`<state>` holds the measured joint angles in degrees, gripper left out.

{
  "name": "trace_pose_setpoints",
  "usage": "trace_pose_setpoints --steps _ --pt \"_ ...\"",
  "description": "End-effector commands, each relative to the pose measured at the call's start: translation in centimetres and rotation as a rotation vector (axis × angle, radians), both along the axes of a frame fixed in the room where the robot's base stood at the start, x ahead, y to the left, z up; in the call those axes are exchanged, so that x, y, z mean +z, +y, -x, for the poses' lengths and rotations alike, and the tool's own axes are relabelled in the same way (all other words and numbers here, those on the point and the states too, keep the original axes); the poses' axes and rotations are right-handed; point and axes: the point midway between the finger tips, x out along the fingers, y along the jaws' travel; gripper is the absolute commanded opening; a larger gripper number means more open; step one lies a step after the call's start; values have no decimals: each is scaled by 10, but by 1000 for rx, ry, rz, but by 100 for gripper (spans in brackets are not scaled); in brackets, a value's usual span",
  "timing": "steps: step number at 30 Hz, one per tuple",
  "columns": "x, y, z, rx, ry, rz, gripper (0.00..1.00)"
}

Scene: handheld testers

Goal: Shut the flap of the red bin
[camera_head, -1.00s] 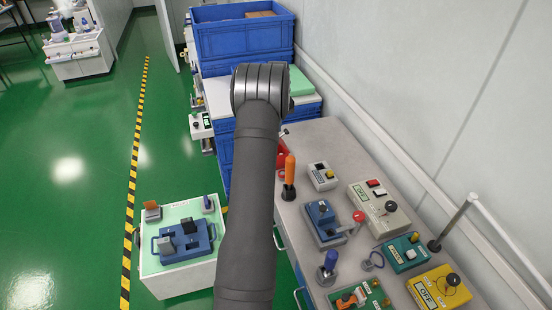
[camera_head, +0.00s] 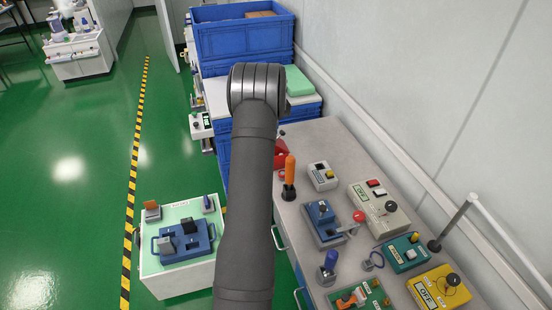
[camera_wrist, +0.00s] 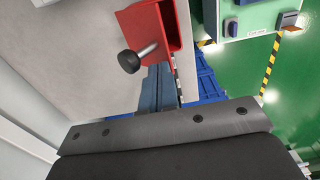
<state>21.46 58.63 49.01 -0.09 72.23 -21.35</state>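The red bin (camera_wrist: 174,20) is at the top of the wrist view, on the grey bench top near its edge, and is cut off by the frame. A black knob (camera_wrist: 129,61) on a metal stem sticks out at its lower left. A darker recess shows between its red panels; I cannot tell the flap's exact angle. In the head view only a bit of the red bin (camera_head: 281,158) shows beside my arm. My gripper (camera_wrist: 158,70) has its blue-grey fingers side by side with no clear gap, just below the bin. Whether they touch it is unclear. My arm hides the gripper in the head view.
An orange handle (camera_head: 289,169) stands upright close to the red bin. Several switch boxes, including a grey one (camera_head: 385,213) and a yellow one (camera_head: 437,291), fill the bench's near right. Blue crates (camera_head: 243,40) are stacked behind. A white stand (camera_head: 181,278) is at left.

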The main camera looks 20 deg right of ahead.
Motion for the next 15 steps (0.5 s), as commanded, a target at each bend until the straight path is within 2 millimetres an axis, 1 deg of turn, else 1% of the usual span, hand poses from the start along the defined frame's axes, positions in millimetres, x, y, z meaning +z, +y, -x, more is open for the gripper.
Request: trace_pose_setpoints --steps 9,15 --pt "-10 10 0 2 2 -1 0" --pt "-11 11 0 1 1 0 0"
